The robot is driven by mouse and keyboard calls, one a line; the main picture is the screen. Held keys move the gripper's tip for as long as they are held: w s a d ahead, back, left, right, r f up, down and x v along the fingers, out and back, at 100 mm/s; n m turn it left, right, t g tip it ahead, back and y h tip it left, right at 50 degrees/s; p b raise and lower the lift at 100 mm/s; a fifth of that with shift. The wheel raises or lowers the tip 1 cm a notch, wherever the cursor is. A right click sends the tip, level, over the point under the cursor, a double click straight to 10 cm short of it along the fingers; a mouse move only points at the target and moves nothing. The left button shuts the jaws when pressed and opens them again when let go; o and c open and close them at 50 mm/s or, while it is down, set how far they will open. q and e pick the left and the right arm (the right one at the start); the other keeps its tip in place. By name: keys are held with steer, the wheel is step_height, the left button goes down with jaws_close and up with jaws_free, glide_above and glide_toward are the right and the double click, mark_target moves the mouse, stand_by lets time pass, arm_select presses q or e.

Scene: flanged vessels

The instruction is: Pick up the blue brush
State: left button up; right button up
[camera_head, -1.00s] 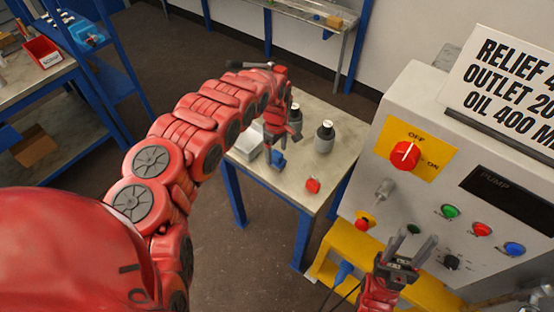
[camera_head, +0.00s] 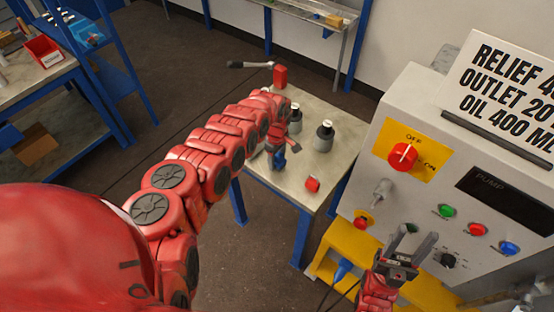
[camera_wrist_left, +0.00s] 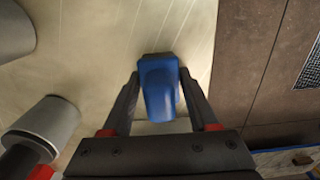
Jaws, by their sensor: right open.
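The blue brush (camera_head: 277,159) is at the small table's front left part. In the left wrist view the blue brush (camera_wrist_left: 160,85) is between the two fingertips and blurred; the fingers lie close along both its sides. My left gripper (camera_head: 277,147) reaches down over it from the left. Whether its fingers press on the brush cannot be told. It also shows in the left wrist view (camera_wrist_left: 160,82). My right gripper (camera_head: 405,243) is open and empty, in front of the pump panel.
The grey pump panel (camera_head: 440,185) stands close on the right.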

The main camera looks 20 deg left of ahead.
arm_select(q)
jaws_close()
steer(key=shift+r, duration=0.15)
steer(key=shift+r+p, duration=0.25)
steer(key=shift+p, duration=0.15)
step_height(320, 180, up, 4)
steer(key=p, duration=0.4)
steer(key=s+d+p, duration=0.2)
steer(key=p, duration=0.2)
steer(key=s+d+r+p, duration=0.1)
steer(key=s+p, duration=0.1)
steer(key=p, duration=0.1)
steer(key=shift+s+d+p, duration=0.1)
steer(key=shift+d+p, duration=0.25)
steer(key=shift+d, duration=0.05)
steer(key=shift+s+d+p, duration=0.85)
steer(key=shift+s+p, duration=0.05)
steer(key=shift+p, duration=0.2)
steer(key=s+d, duration=0.2)
steer(key=s+d+f, duration=0.1)
steer(key=s+d, duration=0.1)
steer(key=shift+s+d+b, duration=0.2)
steer(key=shift+s+b, duration=0.05)
steer(key=shift+b, duration=0.05)
steer(key=shift+s+d+r, duration=0.1)
steer(key=shift+s+d, duration=0.4)
steer(key=shift+s, duration=0.1)
